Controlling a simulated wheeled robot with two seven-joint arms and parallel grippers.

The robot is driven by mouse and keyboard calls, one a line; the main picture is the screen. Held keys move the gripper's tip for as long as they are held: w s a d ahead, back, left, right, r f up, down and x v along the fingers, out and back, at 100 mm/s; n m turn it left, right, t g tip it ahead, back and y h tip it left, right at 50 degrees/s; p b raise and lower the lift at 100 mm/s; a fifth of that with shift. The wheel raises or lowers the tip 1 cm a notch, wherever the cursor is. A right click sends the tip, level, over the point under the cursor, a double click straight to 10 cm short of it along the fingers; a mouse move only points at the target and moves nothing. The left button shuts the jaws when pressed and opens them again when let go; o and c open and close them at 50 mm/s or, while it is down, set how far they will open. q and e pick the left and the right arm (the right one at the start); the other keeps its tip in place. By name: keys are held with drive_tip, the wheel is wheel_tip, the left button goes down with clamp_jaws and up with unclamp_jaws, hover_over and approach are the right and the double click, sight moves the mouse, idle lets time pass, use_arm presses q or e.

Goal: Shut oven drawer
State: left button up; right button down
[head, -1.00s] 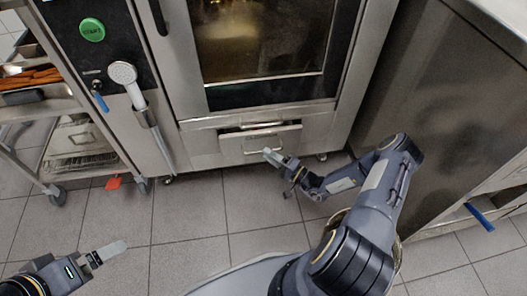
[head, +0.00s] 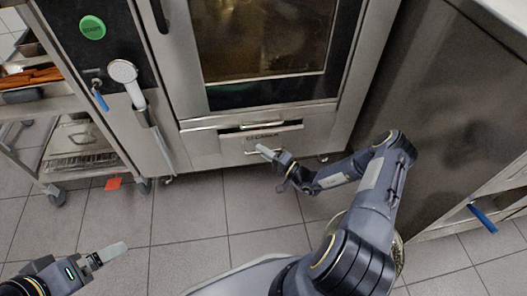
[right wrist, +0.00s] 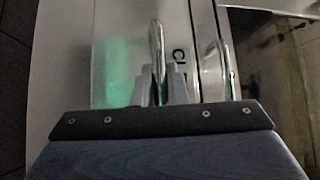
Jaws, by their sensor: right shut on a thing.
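The oven drawer (head: 286,139) is a small metal drawer with a bar handle (right wrist: 157,45), low on the oven front under the glass door. Its front stands slightly out from the panel, though how far is hard to judge from above. My right gripper (head: 266,151) is at the drawer front. In the right wrist view my right gripper (right wrist: 164,85) is shut on the handle, which runs between its fingertips. My left gripper (head: 112,252) hovers over the floor at the lower left, away from the oven; its fingers overlap from this angle.
The oven's glass door (head: 262,45) is above the drawer. A wheeled rack (head: 75,160) with trays stands at the left, and a hand shower (head: 124,72) hangs beside the door. A steel cabinet (head: 440,110) stands right of my right arm. The tiled floor ahead is mostly clear.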

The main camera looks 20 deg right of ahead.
sight(262, 143)
drive_tip(key=w, duration=0.2)
drive_tip(key=w+d+b, duration=0.1)
drive_tip(key=shift+w+f, duration=0.1)
drive_tip(key=shift+w, duration=0.3)
drive_tip(key=shift+w+d, duration=0.1)
drive_tip(key=c, duration=1.5)
unclamp_jaws()
drive_tip(key=shift+w, duration=0.1)
drive_tip(key=shift+o, duration=0.2)
drive_tip(key=p+v, duration=0.1)
drive_tip(key=v, duration=0.6)
drive_tip(key=shift+p, duration=0.4)
drive_tip(key=shift+s+d, duration=0.15)
drive_tip(key=shift+s, duration=0.2)
